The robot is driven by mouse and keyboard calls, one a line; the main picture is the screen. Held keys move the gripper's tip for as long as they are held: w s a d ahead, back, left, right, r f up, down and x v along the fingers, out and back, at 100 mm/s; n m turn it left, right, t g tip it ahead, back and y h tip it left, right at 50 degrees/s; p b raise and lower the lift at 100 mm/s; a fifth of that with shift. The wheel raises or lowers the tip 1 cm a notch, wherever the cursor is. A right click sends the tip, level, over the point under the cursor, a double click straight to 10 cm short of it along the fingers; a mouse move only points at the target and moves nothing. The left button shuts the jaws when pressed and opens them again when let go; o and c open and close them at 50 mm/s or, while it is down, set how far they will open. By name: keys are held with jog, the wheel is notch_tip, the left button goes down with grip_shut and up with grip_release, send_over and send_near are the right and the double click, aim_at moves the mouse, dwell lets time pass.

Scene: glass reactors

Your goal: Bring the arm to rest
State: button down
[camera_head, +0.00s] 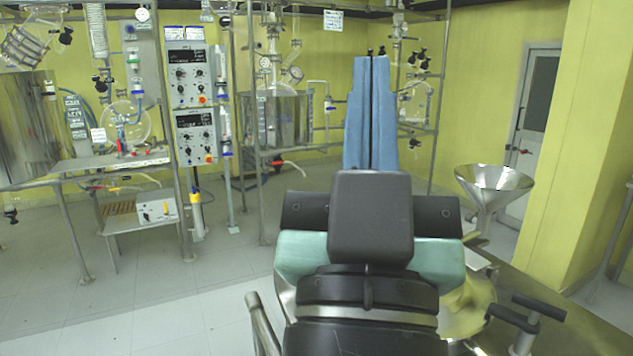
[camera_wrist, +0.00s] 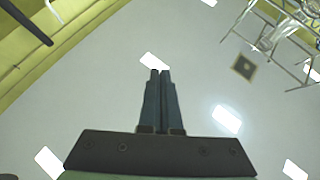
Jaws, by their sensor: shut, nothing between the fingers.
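My gripper (camera_head: 371,52) points up in the head view, with its two long blue fingers side by side and shut. Nothing is between them. In the wrist view, my gripper (camera_wrist: 160,72) shows its dark fingers together against a pale, lit surface, touching no object. My arm fills the lower middle of the head view and hides part of what stands behind it.
A metal funnel (camera_head: 494,183) stands to the right of my arm, near a steel surface (camera_head: 575,325). Control boxes (camera_head: 190,75) hang on a metal frame at left. A steel vessel (camera_head: 25,125) stands far left. Grey floor (camera_head: 120,290) is open at lower left.

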jog(key=s+a+r+n+t+y+p, duration=0.2)
jog(key=s+a+r+y, duration=0.1)
jog(key=a+r+y, duration=0.3)
notch_tip(320, 180, up, 16)
jog(key=h+p, duration=0.1)
jog(key=p, duration=1.4)
jog(key=shift+w+d+f, duration=0.2)
jog(key=shift+d, duration=0.2)
jog(key=shift+d, duration=0.15)
